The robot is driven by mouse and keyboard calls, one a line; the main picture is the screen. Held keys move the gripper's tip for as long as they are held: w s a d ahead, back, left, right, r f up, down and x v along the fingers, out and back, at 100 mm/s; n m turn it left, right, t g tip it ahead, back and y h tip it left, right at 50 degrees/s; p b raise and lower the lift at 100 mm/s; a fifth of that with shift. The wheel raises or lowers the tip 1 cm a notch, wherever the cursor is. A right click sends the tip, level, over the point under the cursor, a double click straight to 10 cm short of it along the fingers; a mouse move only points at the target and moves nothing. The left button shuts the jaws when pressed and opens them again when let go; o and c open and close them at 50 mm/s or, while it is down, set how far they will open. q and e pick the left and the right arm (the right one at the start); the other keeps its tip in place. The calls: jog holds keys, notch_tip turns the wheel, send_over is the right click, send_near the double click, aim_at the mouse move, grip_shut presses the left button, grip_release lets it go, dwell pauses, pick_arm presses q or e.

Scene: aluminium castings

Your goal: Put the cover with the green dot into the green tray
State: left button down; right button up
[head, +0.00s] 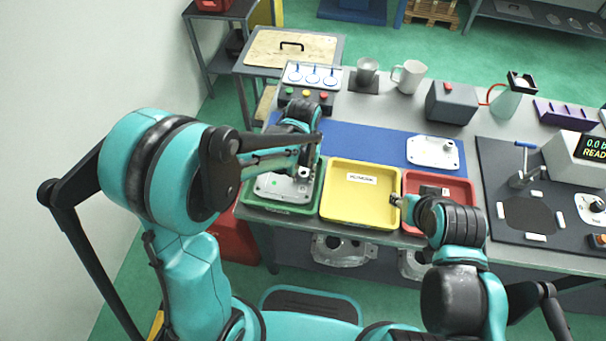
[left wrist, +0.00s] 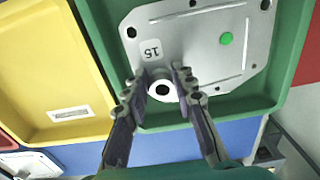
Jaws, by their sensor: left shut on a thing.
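The cover with the green dot (left wrist: 205,45) is a silver plate marked 15. It lies in or just over the green tray (left wrist: 292,92), within its walls; I cannot tell whether it touches the floor of the tray. In the head view the cover (head: 272,188) shows in the green tray (head: 283,209), partly behind my left arm. My left gripper (left wrist: 163,83) is shut on the cover's round boss. My right gripper (head: 397,200) is above the border of the yellow and red trays; its jaw opening is too small to tell.
The yellow tray (head: 357,208) is empty beside the green one. Another silver cover (head: 433,153) lies on the blue mat (head: 385,147). A button box (head: 308,100), metal cup (head: 366,72) and white jug (head: 409,75) stand behind.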

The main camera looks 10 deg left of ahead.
pick_arm(q)
jog(key=shift+f, duration=0.15)
jog(key=c, duration=1.3)
grip_release()
jog(key=shift+o, duration=0.2)
jog(key=shift+r, duration=0.2)
notch_tip(320, 180, up, 11)
jog(key=p, duration=0.4)
jog(key=s+a+r+t, duration=0.6)
jog(key=s+a+t, duration=0.1)
jog(key=s+a, duration=0.3)
jog(key=shift+s+r, duration=0.2)
jog(key=shift+s, duration=0.5)
